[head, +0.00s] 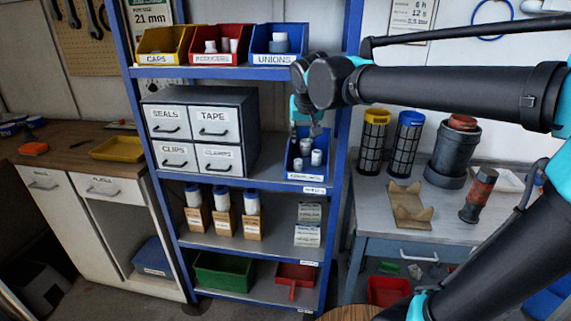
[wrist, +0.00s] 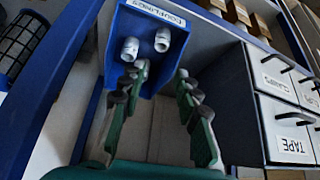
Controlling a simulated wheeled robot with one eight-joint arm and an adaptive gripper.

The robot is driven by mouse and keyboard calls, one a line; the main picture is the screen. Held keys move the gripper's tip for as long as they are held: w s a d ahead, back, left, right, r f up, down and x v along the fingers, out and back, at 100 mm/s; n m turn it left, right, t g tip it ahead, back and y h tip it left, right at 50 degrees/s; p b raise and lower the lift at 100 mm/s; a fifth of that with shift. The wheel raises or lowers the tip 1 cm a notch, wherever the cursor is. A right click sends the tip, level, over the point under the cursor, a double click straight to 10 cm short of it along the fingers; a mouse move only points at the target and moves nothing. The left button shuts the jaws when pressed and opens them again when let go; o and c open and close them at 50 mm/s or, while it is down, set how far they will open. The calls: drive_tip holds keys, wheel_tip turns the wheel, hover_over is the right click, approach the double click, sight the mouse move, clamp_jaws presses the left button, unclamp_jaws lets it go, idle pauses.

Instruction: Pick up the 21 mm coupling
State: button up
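A blue bin (head: 291,166) of white couplings stands on the middle shelf, at its right end. In the wrist view the bin (wrist: 190,22) is labelled COUPLINGS. Three couplings show in the head view, one of them at the front right (head: 316,157). In the wrist view a left coupling (wrist: 130,48) and a right coupling (wrist: 162,40) are clear; my left finger may hide another. I cannot read their sizes. My gripper (head: 306,128) is over the bin. In the wrist view my gripper (wrist: 163,70) is open, its green fingers apart with nothing held between them.
A drawer cabinet (head: 245,130) stands left of the bin. The upper shelf (head: 215,72) is above, with CAPS, REDUCERS and UNIONS bins. The rack's blue right post (head: 340,135) is close to my gripper. A sign (head: 152,14) reads 21 mm.

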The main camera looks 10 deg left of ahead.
sight(298, 161)
drive_tip(key=x, duration=1.7)
drive_tip(key=shift+w+a, duration=0.1)
drive_tip(key=shift+a, duration=0.15)
drive_tip(key=c, duration=0.5)
